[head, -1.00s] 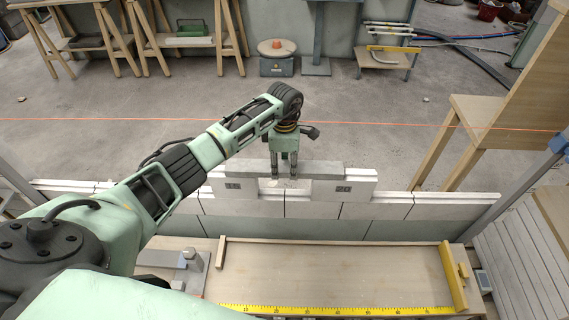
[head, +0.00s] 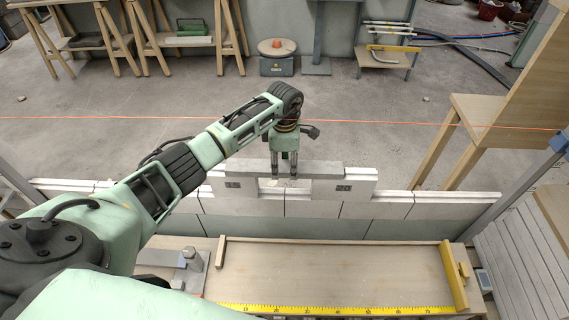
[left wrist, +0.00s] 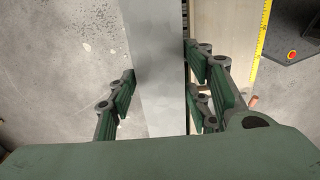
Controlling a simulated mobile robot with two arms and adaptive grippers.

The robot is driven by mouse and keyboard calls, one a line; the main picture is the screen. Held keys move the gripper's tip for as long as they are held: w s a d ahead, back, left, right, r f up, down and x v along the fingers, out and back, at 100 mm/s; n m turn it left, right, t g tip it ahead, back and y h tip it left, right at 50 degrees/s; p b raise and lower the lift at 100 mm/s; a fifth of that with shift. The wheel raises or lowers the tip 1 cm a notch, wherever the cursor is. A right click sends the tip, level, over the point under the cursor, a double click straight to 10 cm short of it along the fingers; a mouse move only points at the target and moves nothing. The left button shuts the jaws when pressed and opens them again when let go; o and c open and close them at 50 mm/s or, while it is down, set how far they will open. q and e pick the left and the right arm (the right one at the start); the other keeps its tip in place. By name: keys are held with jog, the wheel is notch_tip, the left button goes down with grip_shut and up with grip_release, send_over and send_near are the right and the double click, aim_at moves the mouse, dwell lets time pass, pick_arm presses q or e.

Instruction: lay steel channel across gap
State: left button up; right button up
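The grey steel channel (head: 324,170) lies level across the opening between two pale blocks, the left block (head: 218,185) and the right block (head: 360,186). The gap (head: 284,185) shows below it. My left gripper (head: 284,174) points straight down over the channel's middle. In the left wrist view the channel (left wrist: 160,70) runs between the fingers, with fingertips close against both long edges; the gripper looks shut on it. The underside of the channel and the far fingers are hidden in the head view. My right gripper is not in view.
A low block wall (head: 385,210) carries the two blocks. A wooden board (head: 330,270) with a yellow ruler (head: 330,309) lies in front. An orange string line (head: 400,125) runs behind the gripper.

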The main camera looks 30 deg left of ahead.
pick_arm(q)
jog(key=o, duration=0.4)
jog(key=shift+c, duration=0.2)
jog(key=shift+f, duration=0.1)
notch_tip(320, 180, up, 12)
